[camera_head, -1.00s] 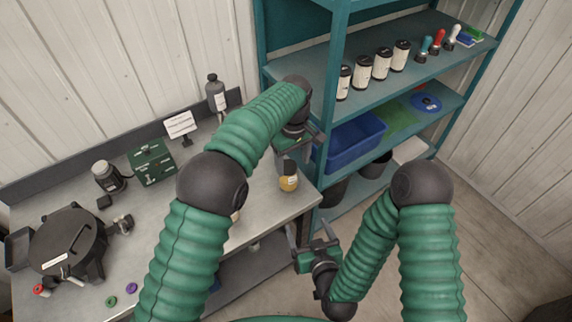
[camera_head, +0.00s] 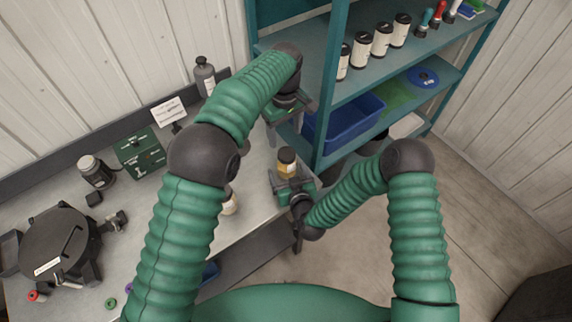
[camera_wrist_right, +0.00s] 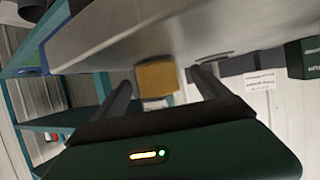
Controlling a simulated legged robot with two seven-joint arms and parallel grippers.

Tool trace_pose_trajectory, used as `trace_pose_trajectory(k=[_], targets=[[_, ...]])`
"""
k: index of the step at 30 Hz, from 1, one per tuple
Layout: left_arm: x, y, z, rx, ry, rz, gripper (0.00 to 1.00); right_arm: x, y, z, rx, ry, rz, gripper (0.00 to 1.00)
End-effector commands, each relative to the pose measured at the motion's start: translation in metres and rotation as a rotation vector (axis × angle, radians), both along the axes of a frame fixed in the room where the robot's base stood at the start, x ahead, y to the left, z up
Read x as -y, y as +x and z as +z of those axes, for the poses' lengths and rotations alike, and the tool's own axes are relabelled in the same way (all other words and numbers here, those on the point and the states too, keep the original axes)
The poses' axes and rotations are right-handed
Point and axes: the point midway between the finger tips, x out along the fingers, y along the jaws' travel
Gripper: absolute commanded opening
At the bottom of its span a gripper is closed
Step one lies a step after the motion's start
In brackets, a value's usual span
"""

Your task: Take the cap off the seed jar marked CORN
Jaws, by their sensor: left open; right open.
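A small jar with yellow contents and a dark cap (camera_head: 287,162) stands near the right end of the grey workbench. Its label is too small to read as CORN. My right gripper (camera_head: 291,180) is open at the bench's front edge, close to the jar. In the right wrist view the jar's yellow body (camera_wrist_right: 156,79) shows between and beyond the two open fingers; contact cannot be told. My left gripper (camera_head: 284,122) is open and empty above and behind the jar, apart from its cap. A second pale jar (camera_head: 230,207) is partly hidden by my left arm.
The workbench (camera_head: 195,255) holds a black round seed meter (camera_head: 60,245), a green box (camera_head: 141,152), a sign (camera_head: 168,112) and a grey bottle (camera_head: 204,76). A teal shelf (camera_head: 395,70) with black-lidded canisters (camera_head: 361,50) and a blue bin (camera_head: 345,121) stands at right.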

Motion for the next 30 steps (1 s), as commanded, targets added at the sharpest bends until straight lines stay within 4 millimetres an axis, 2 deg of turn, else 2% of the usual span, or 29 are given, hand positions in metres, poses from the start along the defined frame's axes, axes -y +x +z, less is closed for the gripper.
trace_pose_trajectory(k=[6,14,30], targets=[[0.003,0.000,0.000,0.000,0.002,-0.002,0.67,-0.003,0.021,-0.009,-0.001,0.003,-0.001,0.85],[0.003,0.000,0.000,0.000,0.002,-0.002,0.67,-0.004,0.023,-0.010,-0.002,0.002,0.000,0.85],[0.003,0.000,0.000,0.000,0.002,-0.002,0.67,-0.004,0.022,-0.010,-0.001,0.002,0.000,0.14]])
